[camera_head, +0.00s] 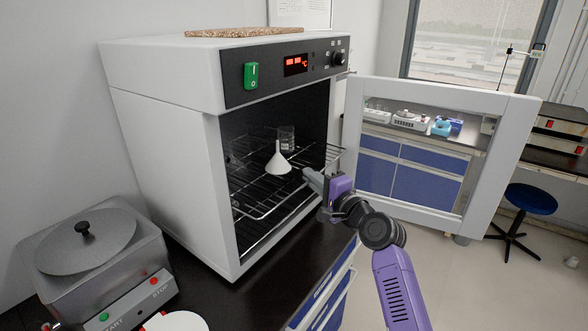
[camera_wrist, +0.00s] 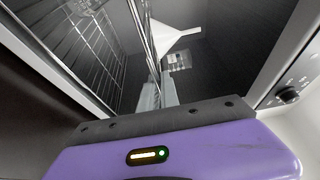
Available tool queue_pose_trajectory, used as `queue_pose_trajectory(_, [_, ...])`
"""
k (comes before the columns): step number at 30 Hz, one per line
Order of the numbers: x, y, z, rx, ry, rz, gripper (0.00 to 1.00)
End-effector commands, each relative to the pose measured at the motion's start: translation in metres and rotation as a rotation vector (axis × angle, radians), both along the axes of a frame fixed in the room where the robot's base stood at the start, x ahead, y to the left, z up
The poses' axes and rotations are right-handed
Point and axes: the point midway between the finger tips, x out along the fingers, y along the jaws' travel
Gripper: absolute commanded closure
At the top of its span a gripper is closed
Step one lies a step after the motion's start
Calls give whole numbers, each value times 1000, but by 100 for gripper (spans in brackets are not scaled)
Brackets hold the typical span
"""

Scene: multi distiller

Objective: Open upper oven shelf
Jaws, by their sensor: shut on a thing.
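The oven (camera_head: 160,110) stands with its door (camera_head: 485,160) swung open to the right. The upper wire shelf (camera_head: 325,150) carries a white funnel (camera_head: 278,162) and a clear glass beaker (camera_head: 287,135). Its front right part sticks out a little past the oven opening. My gripper (camera_head: 312,179) is at the shelf's front edge, shut on it. In the wrist view the fingers (camera_wrist: 157,93) close on the shelf, seen nearly edge-on (camera_wrist: 146,35), with the funnel (camera_wrist: 172,38) beside it. The exact contact is partly hidden.
A lower wire shelf (camera_head: 270,222) lies beneath and shows in the wrist view (camera_wrist: 80,45). A grey bath with a lid (camera_head: 85,240) stands on the dark bench left of the oven. The open door is close to my arm's right. A blue stool (camera_head: 530,200) stands farther right.

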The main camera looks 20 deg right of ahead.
Motion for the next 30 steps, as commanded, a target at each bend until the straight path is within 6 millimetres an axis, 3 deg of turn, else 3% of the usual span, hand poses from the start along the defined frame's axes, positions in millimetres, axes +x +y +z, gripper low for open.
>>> queue_pose_trajectory(6, [-34,-24,-2,0,3,-1,100])
queue_pose_trajectory(12, [-50,-37,-2,0,2,-1,100])
queue_pose_trajectory(26, [-55,-40,-1,0,2,1,100])
queue_pose_trajectory(30, [-55,-40,-1,0,2,1,73])
